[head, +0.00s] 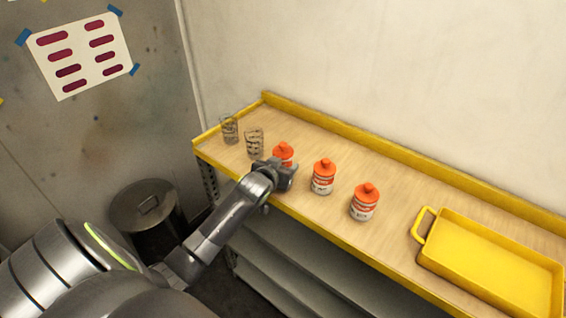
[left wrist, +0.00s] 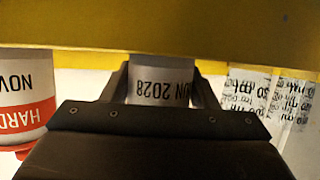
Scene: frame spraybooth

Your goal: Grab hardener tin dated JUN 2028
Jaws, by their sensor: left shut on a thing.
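The tin dated JUN 2028 (left wrist: 160,88) is white, and its label reads upside down in the left wrist view. In the head view it is the leftmost of three orange-capped tins (head: 284,150), its lower part hidden behind my gripper. My left gripper (head: 282,170) is shut on it, one finger on each side, at the bench. A second tin (head: 323,177) stands to its right; a third tin (head: 364,202) is farther right. In the left wrist view, a tin marked HARD and NOV (left wrist: 22,95) is at the left. My right gripper is out of view.
Two clear marked cups (head: 230,130) (head: 254,142) stand left of the tins. A yellow tray (head: 430,235) with a raised handle lies at the bench's right. The wooden bench (head: 395,185) has yellow edges. A lidded metal bin (head: 147,205) stands on the floor at left.

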